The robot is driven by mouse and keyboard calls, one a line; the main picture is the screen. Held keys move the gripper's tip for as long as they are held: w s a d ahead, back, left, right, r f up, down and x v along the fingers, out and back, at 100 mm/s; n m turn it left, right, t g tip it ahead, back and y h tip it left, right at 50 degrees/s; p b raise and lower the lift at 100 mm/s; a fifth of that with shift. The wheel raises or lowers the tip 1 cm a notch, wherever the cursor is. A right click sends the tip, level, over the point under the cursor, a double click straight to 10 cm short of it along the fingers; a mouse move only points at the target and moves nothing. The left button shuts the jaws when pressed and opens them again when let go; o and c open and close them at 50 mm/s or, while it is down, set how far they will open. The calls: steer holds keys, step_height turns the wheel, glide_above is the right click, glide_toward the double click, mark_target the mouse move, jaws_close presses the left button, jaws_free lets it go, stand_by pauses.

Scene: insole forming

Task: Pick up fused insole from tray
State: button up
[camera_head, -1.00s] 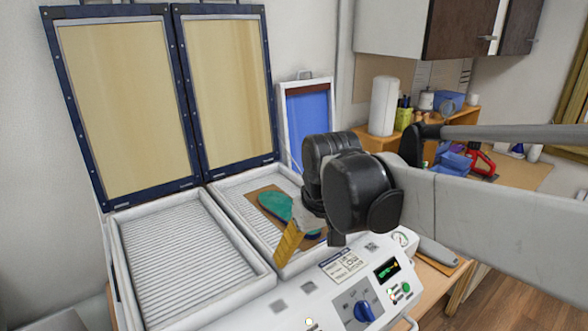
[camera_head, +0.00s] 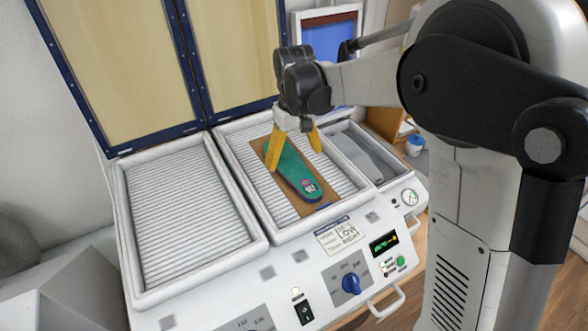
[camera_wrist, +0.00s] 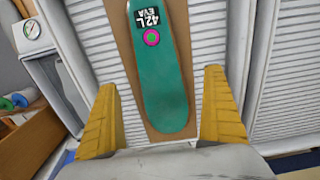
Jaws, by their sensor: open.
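The green insole (camera_head: 293,173) lies on a brown board (camera_head: 302,207) in the right ribbed tray (camera_head: 262,217) of the white machine. In the wrist view the insole (camera_wrist: 160,80) carries a black label reading "42 L EVA" and a pink ring. My gripper (camera_head: 295,152) is open above the far part of the insole, with a yellow finger on either side of it. In the wrist view the open fingers of my gripper (camera_wrist: 163,115) flank the rounded end of the insole, with nothing between them held. Whether the fingertips touch the board cannot be told.
The left ribbed tray (camera_head: 190,215) is empty. Two framed lids (camera_head: 100,65) stand raised behind the trays. A control panel with a blue knob (camera_head: 351,284) is at the front. A grey side compartment (camera_head: 365,153) lies right of the tray.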

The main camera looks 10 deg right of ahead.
mark_target(294, 168)
steer(key=f, duration=0.4)
steer(key=shift+w+f, duration=0.2)
steer(key=shift+w, duration=0.05)
steer(key=c, duration=1.2)
steer(key=shift+r, duration=0.15)
